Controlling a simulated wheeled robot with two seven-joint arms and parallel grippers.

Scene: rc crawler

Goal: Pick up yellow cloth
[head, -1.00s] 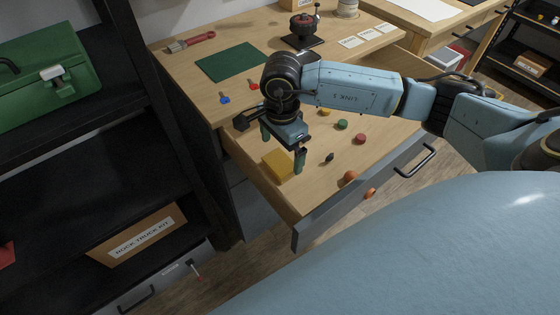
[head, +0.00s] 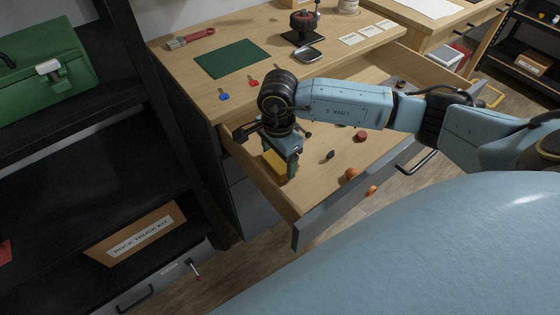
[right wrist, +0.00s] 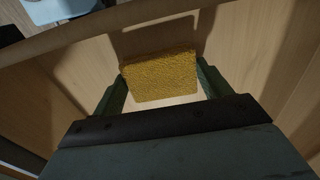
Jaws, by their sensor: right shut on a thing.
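The yellow cloth (head: 273,160) is a folded, block-like piece in the front left corner of the open drawer. My right gripper (head: 280,166) is down in the drawer over it, and its body hides part of the cloth in the head view. In the right wrist view the cloth (right wrist: 160,75) has a rough, textured surface and sits between the two green fingers of the gripper (right wrist: 162,84), which is shut on it. I cannot tell whether the cloth still touches the drawer floor. My left gripper is not in view.
The open drawer (head: 330,212) also holds a red round piece (head: 361,136), a small dark piece (head: 330,154) and orange pieces (head: 351,174). The desk top above carries a green mat (head: 232,59) and a brush (head: 191,39). A black shelf (head: 125,190) stands at the left.

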